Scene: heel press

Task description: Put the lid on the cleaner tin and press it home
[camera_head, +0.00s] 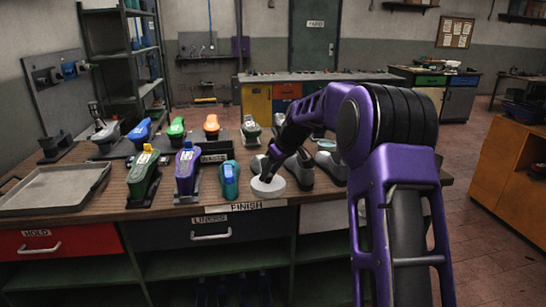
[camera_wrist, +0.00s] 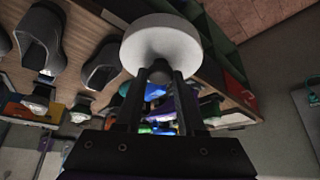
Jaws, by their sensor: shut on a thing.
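A white round lid (camera_wrist: 160,45) with a small knob is in front of my gripper (camera_wrist: 161,80) in the wrist view. The two dark fingers are shut on the knob. In the head view my gripper (camera_head: 266,174) points down at the bench's front edge, with the white disc of the lid (camera_head: 268,187) beneath it, just behind the FINISH label. I cannot tell the cleaner tin apart there. The lid hides what is under it in the wrist view, and I cannot tell whether it touches a tin or the bench.
The wooden bench (camera_head: 110,206) carries several shoe-shaped blocks with coloured tops to the left, including a green one (camera_head: 143,178) and a purple one (camera_head: 187,172). Grey shoes (camera_head: 300,169) stand close to the right of my gripper. An empty metal tray (camera_head: 52,190) lies at far left.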

